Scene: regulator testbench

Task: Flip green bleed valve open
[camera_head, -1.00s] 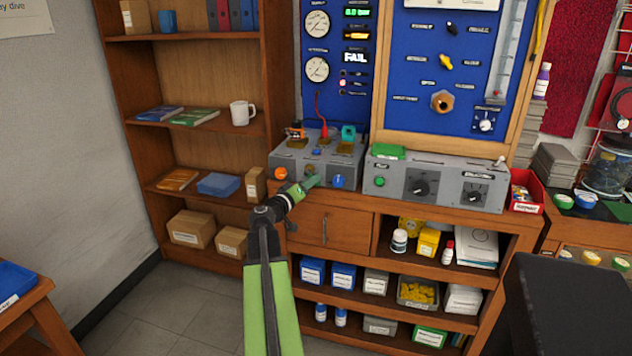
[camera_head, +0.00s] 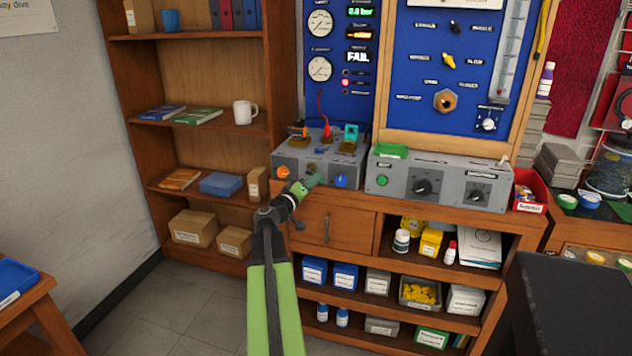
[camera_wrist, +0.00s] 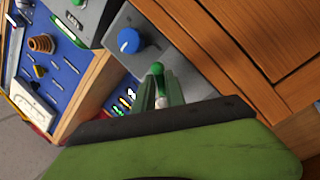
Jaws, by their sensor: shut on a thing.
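The green bleed valve shows in the wrist view as a small lever with a round green tip (camera_wrist: 157,69) on the front of the grey regulator box. My gripper (camera_wrist: 161,90) is shut on this lever, its fingers on either side with the green tip showing beyond them. In the head view my gripper (camera_head: 312,181) reaches the front face of the grey box (camera_head: 345,163), between an orange knob (camera_head: 283,172) and a blue knob (camera_head: 341,181). The valve itself is hidden behind the fingers there. The blue knob also shows in the wrist view (camera_wrist: 129,40), close beside the lever.
A grey control box (camera_head: 438,184) with black dials stands to the right. The wooden cabinet (camera_head: 325,225) lies below the gripper. A blue panel with gauges and a FAIL display (camera_head: 358,57) rises behind. A bookshelf (camera_head: 190,98) stands left, with open floor in front.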

